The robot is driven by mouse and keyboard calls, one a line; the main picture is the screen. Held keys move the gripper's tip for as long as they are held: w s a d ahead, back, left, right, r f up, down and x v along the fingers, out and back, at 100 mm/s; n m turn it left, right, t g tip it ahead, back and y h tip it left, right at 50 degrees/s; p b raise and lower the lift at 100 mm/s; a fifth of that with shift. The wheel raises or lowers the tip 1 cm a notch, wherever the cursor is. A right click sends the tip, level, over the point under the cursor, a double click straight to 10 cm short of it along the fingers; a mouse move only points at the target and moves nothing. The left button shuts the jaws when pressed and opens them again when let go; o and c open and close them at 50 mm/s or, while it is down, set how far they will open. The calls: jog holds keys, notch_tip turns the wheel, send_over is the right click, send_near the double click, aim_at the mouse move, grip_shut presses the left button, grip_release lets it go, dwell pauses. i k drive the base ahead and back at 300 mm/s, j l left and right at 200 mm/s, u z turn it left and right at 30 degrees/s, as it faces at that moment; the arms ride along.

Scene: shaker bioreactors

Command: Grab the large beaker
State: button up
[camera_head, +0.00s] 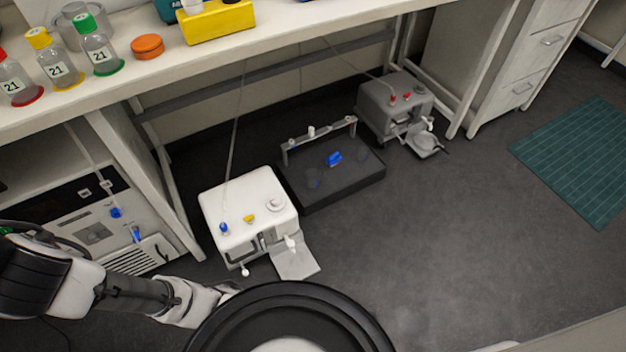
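A large clear glass vessel (72,37), which looks like the large beaker, stands on the bench at the upper left. It is partly hidden behind the yellow-capped bottle (54,58) and the green-capped bottle (99,45). My arm reaches in from the lower left, low over the floor and well below the bench. My gripper (228,291) is at the arm's far end, partly hidden by my round black body part. Its fingers do not show clearly, and I see nothing held in it.
An orange lid (147,46) and a yellow rack (217,20) stand on the bench (125,83). Under it are a white machine (247,205), a dark shaker (338,187) and a grey machine (393,103). A green mat (580,160) lies at right. The floor at centre right is clear.

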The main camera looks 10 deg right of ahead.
aim_at(312, 175)
jog(key=i+l, duration=0.1)
jog(key=l, duration=0.8)
jog(key=i+l, duration=0.15)
jog(key=l, duration=0.2)
jog(key=i+l, duration=0.15)
jog(key=l, duration=0.15)
jog(key=i+l, duration=0.15)
jog(key=l, duration=0.2)
jog(key=i+l, duration=0.15)
jog(key=i, duration=0.25)
jog(key=i+l+u, duration=0.1)
jog(key=i, duration=0.3)
jog(key=i+l, duration=0.25)
jog(key=i, duration=0.15)
